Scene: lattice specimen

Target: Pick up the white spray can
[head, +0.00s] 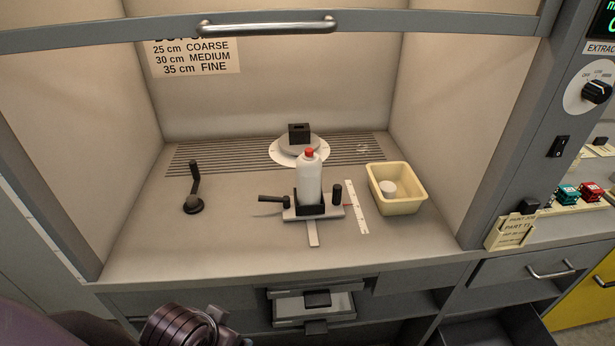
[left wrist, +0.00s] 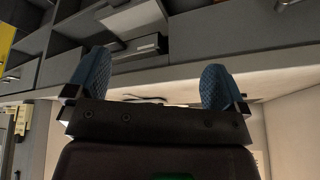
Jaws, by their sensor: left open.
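A white spray can (head: 309,180) with a red top stands upright in the middle of the hood's work surface. Its base sits in a dark holder (head: 311,210) on a small light stand. My left gripper (left wrist: 153,88) shows in the left wrist view with its two blue fingertips wide apart and nothing between them. In the head view only a dark part of my left arm shows at the bottom left, in front of the hood and well away from the can. My right gripper is in neither view.
A cream tub (head: 398,207) with a white round item stands right of the can. A black crank (head: 194,190) is at the left, and a dark block (head: 299,133) on a round disc is behind. A raised sash bar (head: 266,27) crosses the top. Open drawers (head: 313,304) lie below the front edge.

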